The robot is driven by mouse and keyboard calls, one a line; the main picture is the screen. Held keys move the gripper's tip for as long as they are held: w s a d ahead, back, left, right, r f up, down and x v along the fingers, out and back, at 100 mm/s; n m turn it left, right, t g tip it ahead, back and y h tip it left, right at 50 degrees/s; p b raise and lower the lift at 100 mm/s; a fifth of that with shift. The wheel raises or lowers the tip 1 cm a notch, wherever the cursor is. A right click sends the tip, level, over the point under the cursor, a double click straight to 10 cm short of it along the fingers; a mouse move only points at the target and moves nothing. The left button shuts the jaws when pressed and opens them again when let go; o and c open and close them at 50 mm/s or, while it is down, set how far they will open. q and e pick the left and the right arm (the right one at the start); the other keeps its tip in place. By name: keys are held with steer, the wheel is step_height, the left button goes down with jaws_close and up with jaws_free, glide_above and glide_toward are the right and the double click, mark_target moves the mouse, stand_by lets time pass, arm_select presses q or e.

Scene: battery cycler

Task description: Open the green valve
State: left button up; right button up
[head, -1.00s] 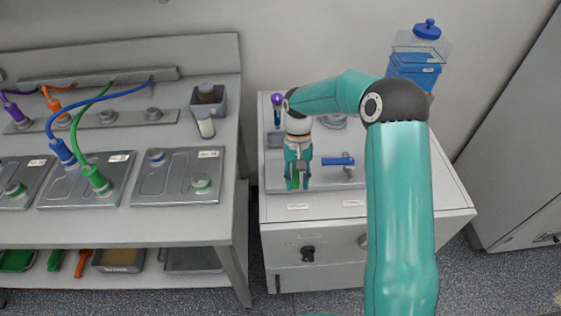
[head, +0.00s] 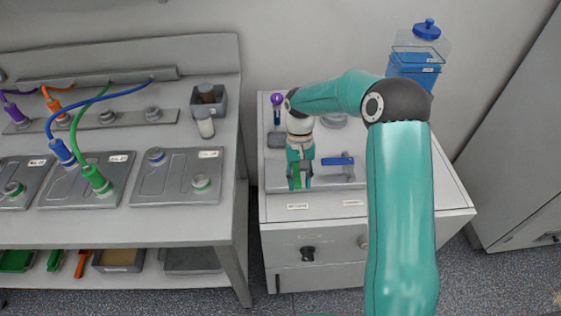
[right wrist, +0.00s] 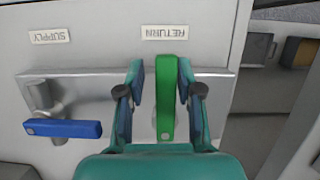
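The green valve handle (right wrist: 167,98) is on a grey plate on the white cabinet, beside the label reading RETURN in the right wrist view. It points toward that label. My right gripper (right wrist: 162,92) is open, with one finger on each side of the green handle and a visible gap on both sides. In the head view, the right gripper (head: 299,183) is over the cabinet top, and the green handle (head: 297,177) shows between its fingers. My left gripper is not in view.
A blue valve handle (right wrist: 62,128) sits beside the green one, near the SUPPLY label (right wrist: 50,36). A purple-topped item (head: 277,100) stands at the cabinet's back left. A blue container (head: 415,66) is behind. A workbench (head: 150,233) with plates and cables stands to the left.

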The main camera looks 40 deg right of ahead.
steer(key=shift+r, duration=0.1)
steer(key=p+v, duration=0.6)
steer(key=v, duration=0.2)
steer(key=shift+s+d, duration=0.1)
steer(key=shift+d, duration=0.05)
stand_by(0.5)
